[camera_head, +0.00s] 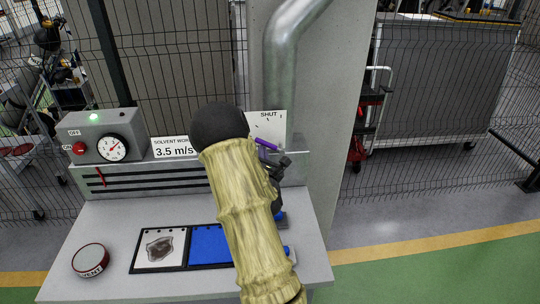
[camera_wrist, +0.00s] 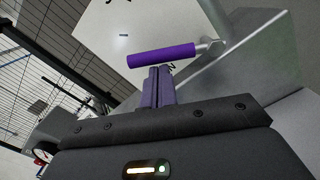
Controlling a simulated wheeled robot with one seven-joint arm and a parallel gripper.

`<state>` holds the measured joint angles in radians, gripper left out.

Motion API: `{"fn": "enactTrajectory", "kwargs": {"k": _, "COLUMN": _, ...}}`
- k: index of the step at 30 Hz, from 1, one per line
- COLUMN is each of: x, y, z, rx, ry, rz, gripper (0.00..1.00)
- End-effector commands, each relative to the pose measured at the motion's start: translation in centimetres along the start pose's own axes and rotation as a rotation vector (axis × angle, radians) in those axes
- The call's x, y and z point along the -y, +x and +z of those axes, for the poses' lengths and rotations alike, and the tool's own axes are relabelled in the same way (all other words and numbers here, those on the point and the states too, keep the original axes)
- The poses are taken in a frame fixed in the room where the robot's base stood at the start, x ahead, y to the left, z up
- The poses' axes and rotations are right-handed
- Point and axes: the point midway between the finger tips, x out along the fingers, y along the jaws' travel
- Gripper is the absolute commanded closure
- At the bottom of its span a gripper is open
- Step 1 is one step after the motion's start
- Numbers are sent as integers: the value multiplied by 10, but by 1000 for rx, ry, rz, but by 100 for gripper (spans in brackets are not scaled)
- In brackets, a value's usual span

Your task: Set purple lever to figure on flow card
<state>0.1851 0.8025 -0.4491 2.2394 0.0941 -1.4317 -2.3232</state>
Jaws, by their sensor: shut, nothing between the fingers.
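The purple lever (camera_head: 266,145) is mounted in front of a white plate (camera_head: 270,121) marked SHUT, partly hidden behind my arm. In the wrist view the purple lever (camera_wrist: 160,55) is a bar lying nearly level, with a metal stem at its right end. My gripper (camera_wrist: 159,70) is shut and empty, its fingertips just below the middle of the bar; I cannot tell whether they touch it. In the head view my gripper (camera_head: 281,160) is close to the lever. The flow card (camera_head: 172,148) reads "SOLVENT WORK" and 3.5 m/s; its right edge is covered.
A grey box (camera_head: 82,130) left of the card has a lit green lamp, a red knob and a round dial (camera_head: 112,148). A slotted panel is below. On the bench lie a red-rimmed round item (camera_head: 90,260) and a framed tray (camera_head: 186,258). A duct (camera_head: 283,65) rises behind.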

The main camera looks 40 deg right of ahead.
Motion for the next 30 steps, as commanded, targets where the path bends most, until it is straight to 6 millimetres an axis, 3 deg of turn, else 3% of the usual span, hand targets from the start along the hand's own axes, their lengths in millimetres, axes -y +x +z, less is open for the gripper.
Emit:
{"fn": "enactTrajectory", "kwargs": {"k": 6, "x": -12, "y": 0, "z": -2, "rx": -8, "ry": 21, "rz": 19, "gripper": 100}}
{"fn": "enactTrajectory", "kwargs": {"k": 19, "x": -12, "y": -1, "z": -5, "rx": -7, "ry": 22, "rz": 18, "gripper": 100}}
{"fn": "enactTrajectory", "kwargs": {"k": 30, "x": -8, "y": -12, "z": -44, "rx": -6, "ry": 21, "rz": 12, "gripper": 100}}
